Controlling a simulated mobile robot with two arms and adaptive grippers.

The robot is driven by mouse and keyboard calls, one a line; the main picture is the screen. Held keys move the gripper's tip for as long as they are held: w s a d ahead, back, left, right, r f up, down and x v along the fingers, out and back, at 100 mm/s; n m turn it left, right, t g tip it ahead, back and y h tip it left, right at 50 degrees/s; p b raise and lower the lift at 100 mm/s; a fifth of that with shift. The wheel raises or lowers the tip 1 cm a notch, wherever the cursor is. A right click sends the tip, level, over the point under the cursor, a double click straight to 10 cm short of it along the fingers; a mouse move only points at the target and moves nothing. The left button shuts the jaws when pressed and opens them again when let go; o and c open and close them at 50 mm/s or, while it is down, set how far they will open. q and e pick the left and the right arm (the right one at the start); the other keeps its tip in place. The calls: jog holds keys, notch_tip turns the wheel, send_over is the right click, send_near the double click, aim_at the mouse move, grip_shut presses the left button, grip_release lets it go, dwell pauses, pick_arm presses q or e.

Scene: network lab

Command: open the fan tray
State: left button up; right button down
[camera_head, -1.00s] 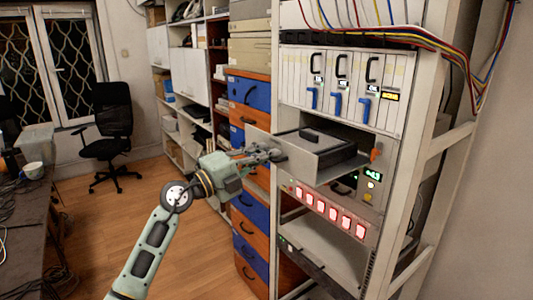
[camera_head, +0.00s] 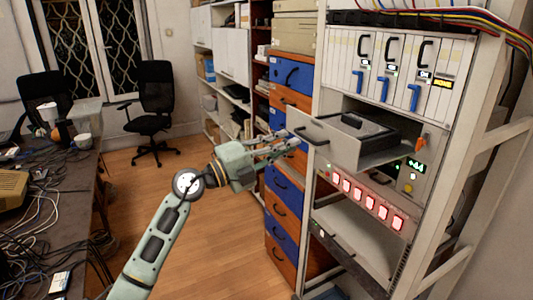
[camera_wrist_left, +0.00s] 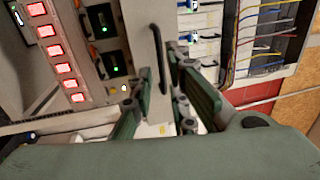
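The fan tray (camera_head: 370,151) is a grey drawer sticking out of the rack, with a dark block inside. Its front plate (camera_head: 330,151) carries a dark handle (camera_head: 312,136). In the left wrist view the handle (camera_wrist_left: 158,58) shows as a dark bar on the pale plate, just beyond and between the fingers. My left gripper (camera_head: 292,142) is open just left of the handle, its fingers (camera_wrist_left: 160,102) apart with nothing between the tips. Whether a finger touches the handle cannot be told. My right gripper is out of view.
Modules with blue latches (camera_head: 386,88) sit above the tray, and a row of red-lit switches (camera_head: 370,203) is below it. An orange knob (camera_head: 421,143) is at its right. Blue and orange drawers (camera_head: 290,76) stand behind my gripper. A cluttered desk (camera_head: 85,190) is at left.

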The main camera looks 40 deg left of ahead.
pick_arm(q)
jog(key=v, duration=0.5)
jog(key=shift+s+a+f, duration=0.1)
jog(key=shift+s, duration=0.2)
